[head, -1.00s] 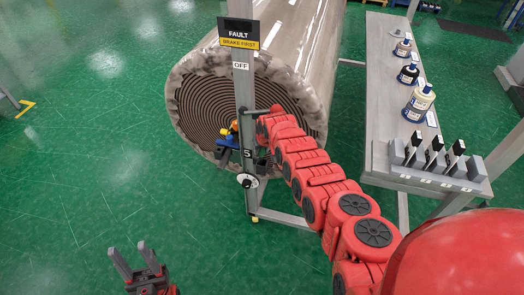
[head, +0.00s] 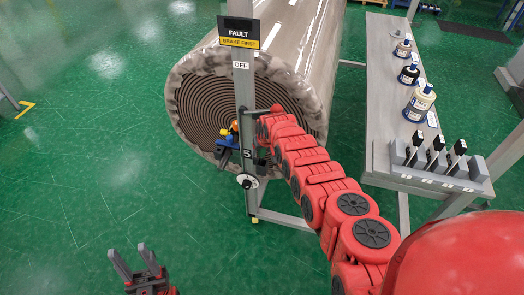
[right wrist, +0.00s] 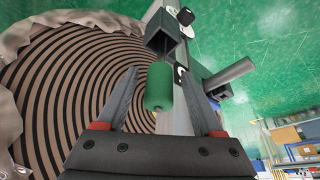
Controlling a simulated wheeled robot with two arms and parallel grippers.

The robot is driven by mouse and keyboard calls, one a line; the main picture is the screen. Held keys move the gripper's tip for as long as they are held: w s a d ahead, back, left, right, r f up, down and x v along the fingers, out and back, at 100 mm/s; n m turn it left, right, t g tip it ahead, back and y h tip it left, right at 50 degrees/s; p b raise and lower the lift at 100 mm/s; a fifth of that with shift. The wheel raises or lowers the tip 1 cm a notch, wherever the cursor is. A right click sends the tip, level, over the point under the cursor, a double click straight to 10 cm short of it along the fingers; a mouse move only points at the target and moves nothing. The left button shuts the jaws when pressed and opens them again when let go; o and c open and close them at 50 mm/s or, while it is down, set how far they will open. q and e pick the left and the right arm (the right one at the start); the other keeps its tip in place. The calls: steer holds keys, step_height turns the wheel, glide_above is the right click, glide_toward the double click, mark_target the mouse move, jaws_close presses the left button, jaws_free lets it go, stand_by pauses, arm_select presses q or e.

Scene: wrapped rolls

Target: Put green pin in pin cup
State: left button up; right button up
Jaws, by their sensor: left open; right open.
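The green pin (right wrist: 159,87) shows in the right wrist view as a short rounded cylinder between the two fingers of my right gripper (right wrist: 163,103). The fingers are open, with a visible gap on each side of the pin. A dark square-mouthed holder (right wrist: 158,32) on the post lies just beyond the pin, possibly the pin cup. I cannot tell whether the pin touches it or sits in it. In the head view I cannot make out the pin; my right arm reaches to the post there. My left gripper (head: 136,268) is open and empty at the bottom left.
The grey post (head: 243,110) carries a fault sign (head: 239,32) and a blue bracket (head: 227,144) with small orange and yellow parts. A large wrapped roll (head: 200,105) lies behind it. The green floor at left is clear.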

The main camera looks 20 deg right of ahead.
steer(key=p+v, duration=0.1)
steer(key=v, duration=1.1)
steer(key=shift+s+r, duration=0.1)
stand_by(0.6)
